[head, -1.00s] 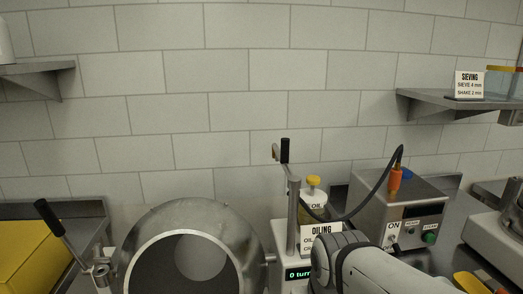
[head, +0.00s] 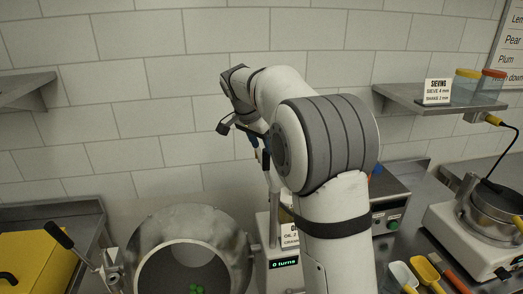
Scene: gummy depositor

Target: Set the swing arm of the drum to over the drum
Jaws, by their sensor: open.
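The steel drum (head: 185,222) stands at lower left with its round mouth facing me and several green pieces (head: 197,289) inside. The swing arm's upright post (head: 274,205) rises from the white drive box (head: 277,255), just right of the drum. Its upper part and handle are mostly hidden behind my arm and gripper, so I cannot tell which way it points. My gripper (head: 258,148) is open, pointing down at the top of the post; I cannot tell whether it touches the handle. The display on the box reads 0 turns.
A lever with a black grip (head: 59,235) stands left of the drum, near a yellow bin (head: 35,250). A control box (head: 390,205) is partly behind my arm. The sieve machine (head: 480,225) and scoops (head: 425,270) are at right. Wall shelves flank the clear wall.

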